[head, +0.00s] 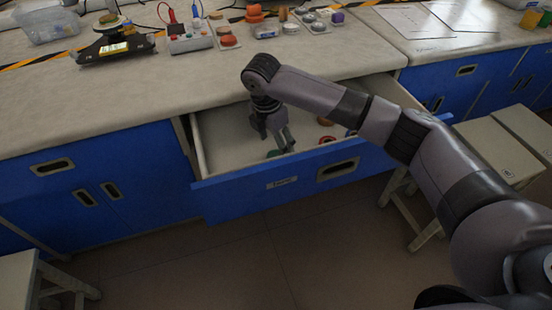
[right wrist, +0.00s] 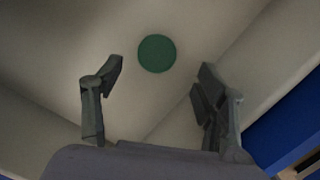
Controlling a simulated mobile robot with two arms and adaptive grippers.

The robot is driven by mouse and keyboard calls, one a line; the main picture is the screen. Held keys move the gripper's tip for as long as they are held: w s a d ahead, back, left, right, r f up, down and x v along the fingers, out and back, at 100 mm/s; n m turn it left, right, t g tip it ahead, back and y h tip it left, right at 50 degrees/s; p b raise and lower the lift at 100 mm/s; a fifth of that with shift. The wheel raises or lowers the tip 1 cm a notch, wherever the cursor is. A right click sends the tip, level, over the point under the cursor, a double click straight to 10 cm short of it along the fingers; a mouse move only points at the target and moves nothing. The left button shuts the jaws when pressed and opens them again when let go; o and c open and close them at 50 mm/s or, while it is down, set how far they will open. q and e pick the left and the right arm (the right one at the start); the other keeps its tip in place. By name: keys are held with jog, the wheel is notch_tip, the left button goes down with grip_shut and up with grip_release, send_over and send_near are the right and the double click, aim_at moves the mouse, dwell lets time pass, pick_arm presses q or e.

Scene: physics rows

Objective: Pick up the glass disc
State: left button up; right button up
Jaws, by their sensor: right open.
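A dark green round disc (right wrist: 157,54), which I take to be the glass disc, lies flat on the floor of the open drawer. In the head view only part of the green disc (head: 273,154) shows, beside my gripper's fingers and near the drawer front. My right gripper (head: 277,141) points down into the drawer. In the right wrist view its fingers (right wrist: 160,76) are apart with nothing held between them, and the disc appears beyond the tips, between them. My left gripper is not in view.
The blue-fronted drawer (head: 250,190) is pulled out below the worktop (head: 130,105). A red ring-like piece (head: 326,139) and an orange-brown piece (head: 325,121) lie in the drawer to the right, partly behind my arm. Stools (head: 485,150) stand at the right.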

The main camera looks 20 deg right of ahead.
aim_at(275, 153)
jog(key=f, duration=0.2)
jog(key=f+b, duration=0.1)
jog(key=f, duration=0.1)
jog(key=shift+w+d, duration=0.1)
jog(key=shift+w, duration=0.1)
jog(key=shift+w+d+f, duration=0.1)
jog(key=shift+f, duration=0.55)
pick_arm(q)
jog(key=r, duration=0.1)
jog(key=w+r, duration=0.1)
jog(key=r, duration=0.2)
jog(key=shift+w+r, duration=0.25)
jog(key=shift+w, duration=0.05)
pick_arm(e)
jog(key=shift+c, duration=0.2)
jog(key=c, duration=1.3)
